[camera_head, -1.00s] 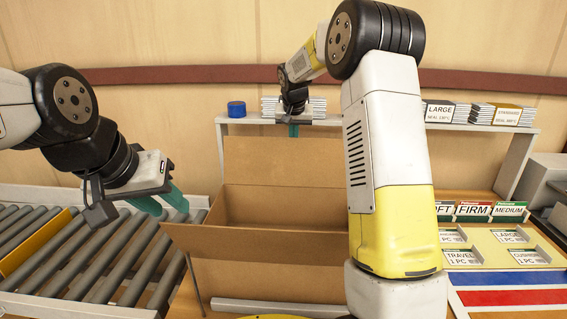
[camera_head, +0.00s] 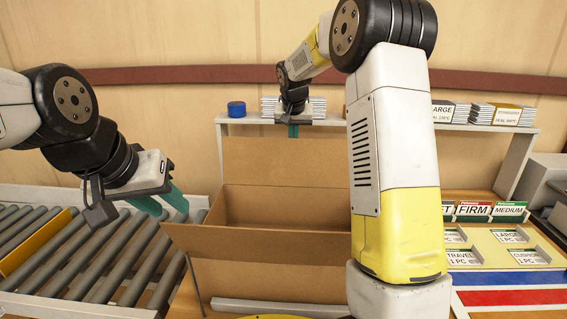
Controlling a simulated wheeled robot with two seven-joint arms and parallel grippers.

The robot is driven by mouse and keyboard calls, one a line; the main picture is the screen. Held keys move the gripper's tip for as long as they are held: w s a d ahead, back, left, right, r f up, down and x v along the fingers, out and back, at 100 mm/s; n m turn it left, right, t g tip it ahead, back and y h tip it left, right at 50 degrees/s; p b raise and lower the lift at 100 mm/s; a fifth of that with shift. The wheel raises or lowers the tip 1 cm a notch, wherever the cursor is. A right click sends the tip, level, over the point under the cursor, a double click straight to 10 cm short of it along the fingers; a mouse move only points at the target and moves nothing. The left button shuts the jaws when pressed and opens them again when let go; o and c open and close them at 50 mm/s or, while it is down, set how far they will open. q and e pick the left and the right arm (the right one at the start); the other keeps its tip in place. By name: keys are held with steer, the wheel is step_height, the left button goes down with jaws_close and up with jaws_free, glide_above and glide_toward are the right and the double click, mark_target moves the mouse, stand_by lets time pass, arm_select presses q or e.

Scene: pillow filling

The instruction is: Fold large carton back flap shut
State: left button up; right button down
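The large carton (camera_head: 270,278) stands open in the middle of the head view, and its inside (camera_head: 262,208) looks empty. Its back flap (camera_head: 284,164) stands upright at the rear. The front flap (camera_head: 250,243) hangs outward toward me. My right gripper (camera_head: 293,130) is behind or at the top edge of the back flap, with a green fingertip showing; whether it touches the flap is unclear. My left gripper (camera_head: 164,202) is to the left of the carton, above the rollers, with green fingers apart and nothing between them. My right arm hides the carton's right side.
A roller conveyor (camera_head: 110,262) with a yellow piece (camera_head: 40,243) lies on the left. A shelf (camera_head: 460,127) behind the carton holds a blue roll (camera_head: 236,109) and stacked packs (camera_head: 497,114). Labelled card holders (camera_head: 492,211) stand on the right.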

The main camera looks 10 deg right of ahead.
mark_target(293, 148)
steer(key=s, duration=0.1)
steer(key=s+f, duration=0.1)
steer(key=s, duration=0.1)
steer(key=shift+a+f+g, duration=0.25)
steer(key=shift+a+g, duration=0.15)
steer(key=shift+s+a+r, duration=0.1)
steer(key=shift+s, duration=0.55)
steer(key=shift+s+a+r, duration=0.1)
steer(key=shift+s, duration=0.55)
steer(key=s+a+f, duration=0.1)
steer(key=s+f, duration=0.6)
steer(key=s, duration=0.2)
steer(key=shift+a+f, duration=0.35)
steer(key=shift+a, duration=0.05)
steer(key=shift+s+f, duration=0.15)
